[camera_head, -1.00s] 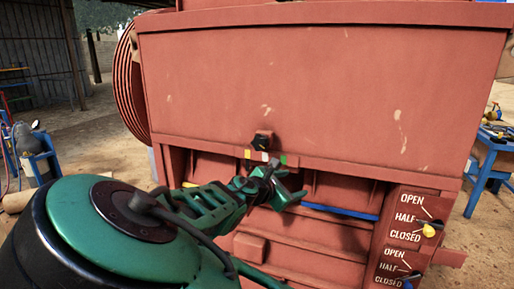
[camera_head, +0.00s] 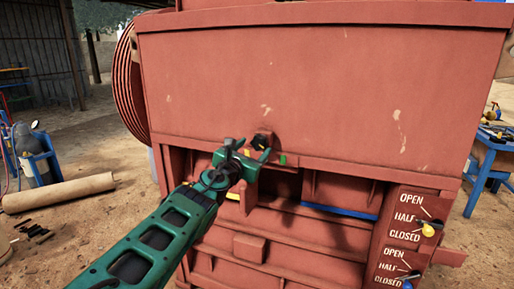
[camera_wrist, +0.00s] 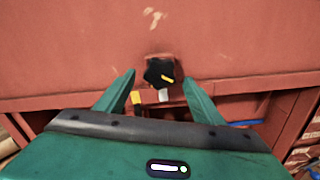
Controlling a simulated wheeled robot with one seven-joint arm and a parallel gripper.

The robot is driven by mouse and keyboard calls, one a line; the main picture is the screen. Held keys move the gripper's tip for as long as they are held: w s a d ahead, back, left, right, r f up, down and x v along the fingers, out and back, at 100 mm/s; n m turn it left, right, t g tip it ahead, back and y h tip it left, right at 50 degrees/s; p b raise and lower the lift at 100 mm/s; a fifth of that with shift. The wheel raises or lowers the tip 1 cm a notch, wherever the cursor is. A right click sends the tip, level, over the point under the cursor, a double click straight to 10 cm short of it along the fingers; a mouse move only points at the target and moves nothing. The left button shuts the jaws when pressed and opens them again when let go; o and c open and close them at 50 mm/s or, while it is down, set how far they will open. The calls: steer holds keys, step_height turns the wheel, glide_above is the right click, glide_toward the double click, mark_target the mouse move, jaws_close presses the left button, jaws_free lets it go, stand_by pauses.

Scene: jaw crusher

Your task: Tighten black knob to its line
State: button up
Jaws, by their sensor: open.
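The black knob (camera_wrist: 159,72) sits on a small red mount on the crusher's front panel. It has a star-like outline and a short yellow stripe that slants toward the lower right in the wrist view. Below it are a yellow mark (camera_wrist: 136,97) and a white mark (camera_wrist: 163,96); a green mark (camera_head: 283,159) shows in the head view. My gripper (camera_wrist: 158,79) is open, with one finger on either side of the knob in the wrist view. I cannot tell whether the fingertips reach its depth. In the head view my gripper partly covers the knob (camera_head: 263,141).
At the lower right are two lever panels marked OPEN, HALF and CLOSED, with a yellow-handled lever (camera_head: 428,230) and a blue-handled one (camera_head: 409,284). A blue bar (camera_head: 340,212) lies in the recess below the panel. A blue workbench (camera_head: 490,160) stands at right.

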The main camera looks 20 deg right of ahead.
mark_target(259, 144)
steer(key=shift+x, duration=1.7)
steer(key=shift+c, duration=0.6)
steer(key=c, duration=0.9)
steer(key=shift+s+d, duration=0.1)
steer(key=shift+d, duration=0.05)
